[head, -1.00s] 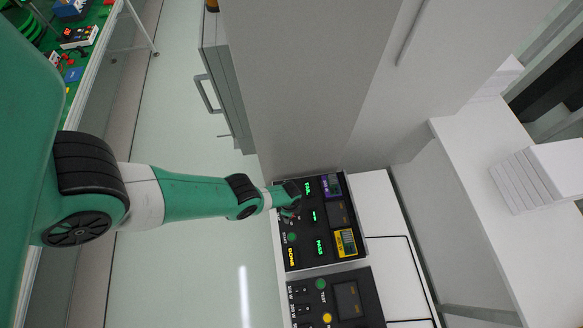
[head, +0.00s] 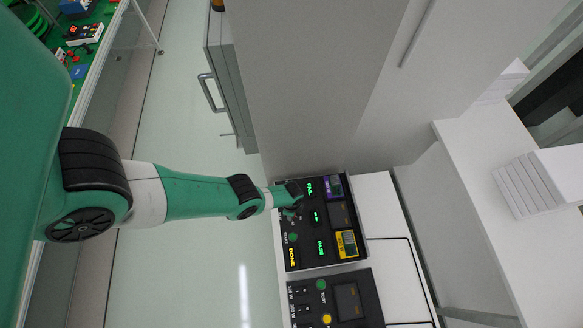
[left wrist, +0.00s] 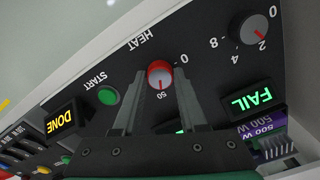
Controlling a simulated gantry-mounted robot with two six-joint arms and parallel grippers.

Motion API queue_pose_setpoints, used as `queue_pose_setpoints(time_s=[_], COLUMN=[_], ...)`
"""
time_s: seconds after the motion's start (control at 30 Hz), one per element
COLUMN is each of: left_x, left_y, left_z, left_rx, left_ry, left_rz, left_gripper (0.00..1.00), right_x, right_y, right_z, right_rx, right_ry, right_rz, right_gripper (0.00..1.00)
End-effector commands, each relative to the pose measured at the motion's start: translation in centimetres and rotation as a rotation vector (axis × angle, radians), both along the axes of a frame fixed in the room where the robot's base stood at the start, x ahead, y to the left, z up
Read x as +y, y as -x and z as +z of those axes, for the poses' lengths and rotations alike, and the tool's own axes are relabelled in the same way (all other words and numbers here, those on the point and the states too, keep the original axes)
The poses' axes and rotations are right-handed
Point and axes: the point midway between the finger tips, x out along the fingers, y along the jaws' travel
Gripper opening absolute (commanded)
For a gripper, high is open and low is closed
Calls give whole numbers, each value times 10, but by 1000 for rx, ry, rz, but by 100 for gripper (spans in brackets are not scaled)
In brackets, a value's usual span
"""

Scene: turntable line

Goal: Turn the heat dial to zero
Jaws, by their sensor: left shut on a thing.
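The heat dial (left wrist: 160,71) is a small round red-rimmed knob on a black panel (left wrist: 205,58), under the word HEAT, with a 0 and a 50 marked beside it. My left gripper (left wrist: 162,86) is shut on the dial, one finger on each side of it. I cannot make out clearly where the dial points. In the head view my left gripper (head: 293,210) is at the left edge of the panel, and the dial is too small and covered to tell there. My right gripper is not in view.
A second dial (left wrist: 256,27) with several numbers, a green START button (left wrist: 108,95), a yellow DONE sign (left wrist: 66,119) and a green FAIL sign (left wrist: 250,99) surround the heat dial. Another black panel (head: 337,300) lies below in the head view. A grey cabinet (head: 300,80) rises behind.

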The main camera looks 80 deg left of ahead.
Motion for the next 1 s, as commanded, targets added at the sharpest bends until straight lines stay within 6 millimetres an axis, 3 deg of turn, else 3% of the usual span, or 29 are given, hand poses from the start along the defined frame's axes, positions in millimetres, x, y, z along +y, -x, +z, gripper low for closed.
queue_pose_setpoints(time_s=[1.0], left_x=[0], left_y=[0], left_z=[-1], left_rx=[0], left_ry=[0], left_rz=[895], left_gripper=[0], right_x=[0], right_y=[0], right_z=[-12], right_rx=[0], right_ry=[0], right_rz=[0], right_gripper=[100])
